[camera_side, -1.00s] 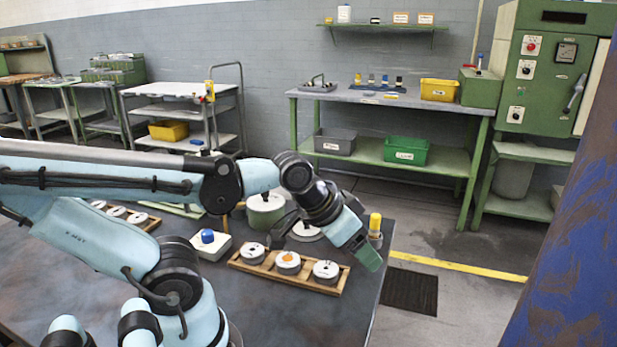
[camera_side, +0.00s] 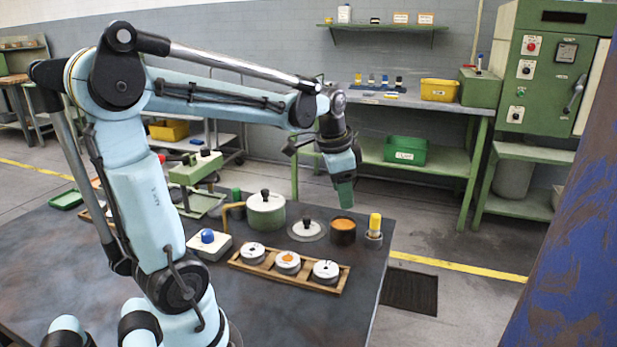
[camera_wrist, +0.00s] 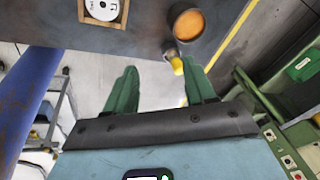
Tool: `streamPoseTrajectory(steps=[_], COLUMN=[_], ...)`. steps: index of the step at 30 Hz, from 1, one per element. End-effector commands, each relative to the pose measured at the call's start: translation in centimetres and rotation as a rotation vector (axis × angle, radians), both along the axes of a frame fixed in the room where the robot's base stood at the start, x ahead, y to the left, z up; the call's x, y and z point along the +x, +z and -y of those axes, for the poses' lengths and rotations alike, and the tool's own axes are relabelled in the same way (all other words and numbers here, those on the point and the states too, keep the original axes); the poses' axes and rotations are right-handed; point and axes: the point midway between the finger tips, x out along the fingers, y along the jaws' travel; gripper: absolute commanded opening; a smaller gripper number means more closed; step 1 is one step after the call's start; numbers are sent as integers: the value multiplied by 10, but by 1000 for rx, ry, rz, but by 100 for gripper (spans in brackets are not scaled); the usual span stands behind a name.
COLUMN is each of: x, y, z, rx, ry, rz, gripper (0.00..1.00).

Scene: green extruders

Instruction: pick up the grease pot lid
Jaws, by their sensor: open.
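The grease pot lid (camera_side: 307,229) looks like a pale round disc with a black knob. It lies flat on the dark table in the side view, left of a dark open pot (camera_side: 342,236) filled with orange grease. My gripper (camera_side: 345,203) points down, raised above the area of the pot, to the right of the lid and higher. In the wrist view the two green fingers of my gripper (camera_wrist: 160,72) are apart with nothing between them. The grease pot (camera_wrist: 187,24) shows at the top there; I do not see the lid in that view.
A yellow-topped holder (camera_side: 374,238) stands right of the pot, near the table's edge. A green pot with a white lid (camera_side: 266,208) stands left of the loose lid. A wooden rack (camera_side: 250,269) with three round tins lies in front. A white box with a blue knob (camera_side: 209,246) is further left.

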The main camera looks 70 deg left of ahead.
Motion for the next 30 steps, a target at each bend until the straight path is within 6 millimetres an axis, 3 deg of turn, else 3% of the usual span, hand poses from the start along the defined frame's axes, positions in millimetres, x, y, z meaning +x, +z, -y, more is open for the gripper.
streamPoseTrajectory(steps=[1,6,12,20,30], x=[4,4,-5,-10,-10], y=[-2,-13,-28,-44,-94], z=[-21,-80,-130,-146,-146], rx=[1,-18,-59,-79,-78], ry=[-15,-106,-194,-233,-232], rz=[-37,-154,-237,-263,-262], gripper=[54,54,54,54,54])
